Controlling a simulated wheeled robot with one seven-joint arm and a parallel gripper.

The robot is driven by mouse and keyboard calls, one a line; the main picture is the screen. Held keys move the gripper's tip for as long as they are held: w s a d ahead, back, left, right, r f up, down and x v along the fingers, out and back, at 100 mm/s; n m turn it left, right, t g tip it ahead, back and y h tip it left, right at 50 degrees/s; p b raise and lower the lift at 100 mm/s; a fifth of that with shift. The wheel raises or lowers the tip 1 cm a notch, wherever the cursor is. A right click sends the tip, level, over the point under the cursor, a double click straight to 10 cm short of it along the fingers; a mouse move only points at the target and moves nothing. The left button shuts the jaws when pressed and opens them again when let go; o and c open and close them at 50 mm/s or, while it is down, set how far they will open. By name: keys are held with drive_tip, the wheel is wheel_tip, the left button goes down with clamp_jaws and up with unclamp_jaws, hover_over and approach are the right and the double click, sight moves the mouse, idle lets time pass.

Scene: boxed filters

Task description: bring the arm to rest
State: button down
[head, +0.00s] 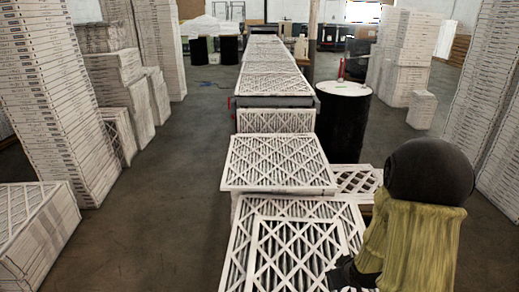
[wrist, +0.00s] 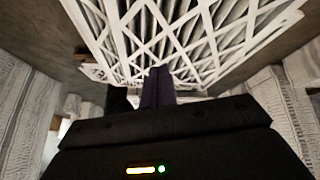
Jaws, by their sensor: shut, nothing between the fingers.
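My arm shows at the right of the head view, with a dark round joint above an olive-coloured part. My gripper (wrist: 158,76) shows in the wrist view with its dark fingers together and nothing between them. In the head view only a dark end part shows low down, beside the nearest white-framed filter (head: 296,254); the fingertips are hard to make out there. In the wrist view the fingers overlap the edge of a white lattice filter (wrist: 205,35). I cannot tell whether they touch it.
A row of filters runs away from me, with a second stack (head: 278,162) behind the nearest. A black drum (head: 343,120) stands right of the row. Tall box stacks (head: 50,90) line the left, and more boxes (head: 405,60) the right. The floor (head: 165,190) left of the row is clear.

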drive_tip(key=s+a+r+m+g+p, duration=0.1)
drive_tip(key=s+a+r+p, duration=0.1)
drive_tip(key=s+a+r, duration=0.2)
drive_tip(key=s+a+r+m+g+p, duration=0.1)
drive_tip(key=s+a+r+m+g, duration=0.1)
drive_tip(key=s+r, duration=0.5)
wheel_tip(320, 180, up, 4)
drive_tip(key=shift+s+a+f+g+p, duration=0.1)
drive_tip(key=shift+s+a+g+p, duration=0.25)
drive_tip(key=shift+a, duration=0.5)
drive_tip(key=c, duration=1.3)
unclamp_jaws()
drive_tip(key=shift+c, duration=0.5)
drive_tip(key=shift+w, duration=0.1)
